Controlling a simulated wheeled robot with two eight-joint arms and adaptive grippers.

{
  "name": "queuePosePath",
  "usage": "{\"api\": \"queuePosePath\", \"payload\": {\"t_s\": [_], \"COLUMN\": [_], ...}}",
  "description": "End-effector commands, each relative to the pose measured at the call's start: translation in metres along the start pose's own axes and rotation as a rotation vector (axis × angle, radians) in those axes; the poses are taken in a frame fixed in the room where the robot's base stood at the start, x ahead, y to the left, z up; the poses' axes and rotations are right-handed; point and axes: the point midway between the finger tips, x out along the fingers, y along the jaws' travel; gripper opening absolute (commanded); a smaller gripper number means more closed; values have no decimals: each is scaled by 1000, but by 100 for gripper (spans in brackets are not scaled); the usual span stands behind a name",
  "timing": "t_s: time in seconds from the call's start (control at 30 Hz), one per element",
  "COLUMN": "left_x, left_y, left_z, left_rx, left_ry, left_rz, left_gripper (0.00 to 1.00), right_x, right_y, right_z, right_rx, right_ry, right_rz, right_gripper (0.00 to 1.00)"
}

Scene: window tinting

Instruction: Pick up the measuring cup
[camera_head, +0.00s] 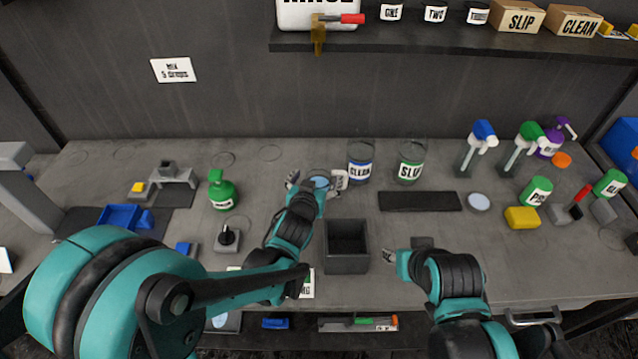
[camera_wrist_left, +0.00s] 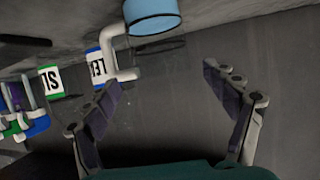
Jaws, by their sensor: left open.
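The measuring cup (camera_head: 319,182) stands on the table near the back wall, left of the CLEAN jar, partly hidden by my left gripper. It has a round pale-blue top and a white handle. In the left wrist view the cup (camera_wrist_left: 152,17) is at the top edge, with its handle on the left. My left gripper (camera_head: 314,186) is open and empty, its fingers (camera_wrist_left: 172,88) pointing towards the cup. The cup lies just beyond the fingertips, nearer the left finger in that view. My right gripper (camera_head: 398,256) is low on the right, its fingers too unclear to read.
The CLEAN jar (camera_head: 360,162) and SLIP jar (camera_head: 410,163) stand right of the cup. A dark open box (camera_head: 347,247) stands in front. A green pump bottle (camera_head: 222,190) is at left. Several spray bottles are at right. A shelf (camera_head: 400,39) hangs above.

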Motion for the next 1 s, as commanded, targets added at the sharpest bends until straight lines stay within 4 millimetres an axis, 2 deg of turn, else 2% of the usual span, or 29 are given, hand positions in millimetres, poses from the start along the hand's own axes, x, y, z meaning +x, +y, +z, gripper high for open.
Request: {"api": "queuePosePath", "payload": {"t_s": [0.23,0.47,0.5,0.7,0.77,0.8,1.0], "left_x": [39,43,43,43,43,43,42], "left_y": [-4,-3,-3,-3,-3,-3,-3], "left_z": [5,3,3,3,3,3,3], "left_rx": [1,1,1,1,1,1,1], "left_ry": [0,0,0,0,-1,-1,-1], "left_rz": [-1,0,0,-1,-1,-1,-1], "left_gripper": [85,85,82,30,30,25,25], "right_x": [15,15,15,15,15,15,15], "right_y": [0,0,0,0,0,0,0], "right_z": [11,11,11,11,11,11,10], "right_rx": [0,0,0,0,0,0,0], "right_ry": [0,0,0,0,0,0,0], "right_rz": [0,0,0,0,0,0,0], "right_gripper": [40,40,40,40,40,40,40]}}
